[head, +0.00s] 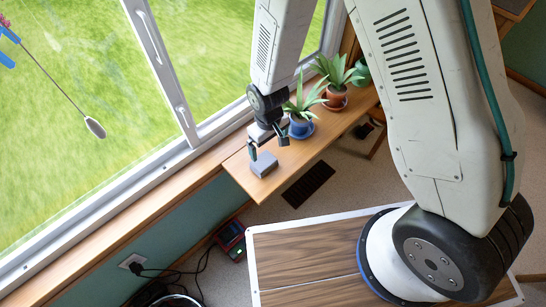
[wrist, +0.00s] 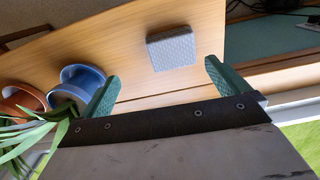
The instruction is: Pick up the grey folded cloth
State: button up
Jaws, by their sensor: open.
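The grey folded cloth (head: 264,164) lies flat near the end of a wooden shelf under the window. It also shows in the wrist view (wrist: 172,50) as a small grey textured square on bare wood. My gripper (head: 267,145) is close to the cloth, on its window side. In the wrist view my gripper (wrist: 160,76) has its two green fingers spread wide with nothing between them. The cloth shows just beyond the fingertips, within the width of the gap. I cannot tell the height of the fingers above the shelf.
A plant in a blue pot (head: 300,127) with a saucer stands close to my gripper. A plant in a terracotta pot (head: 336,97) stands farther along the shelf (head: 238,172). The window frame (head: 185,147) runs beside it. Wood around the cloth is bare.

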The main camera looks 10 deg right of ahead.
aim_at(264, 161)
jog(key=f, duration=0.2)
jog(key=a+f, duration=0.1)
jog(key=f, duration=0.2)
jog(key=a+f, duration=0.1)
jog(key=f, duration=0.1)
jog(key=shift+s+f, duration=0.2)
jog(key=shift+f, duration=0.1)
jog(key=c, duration=1.1)
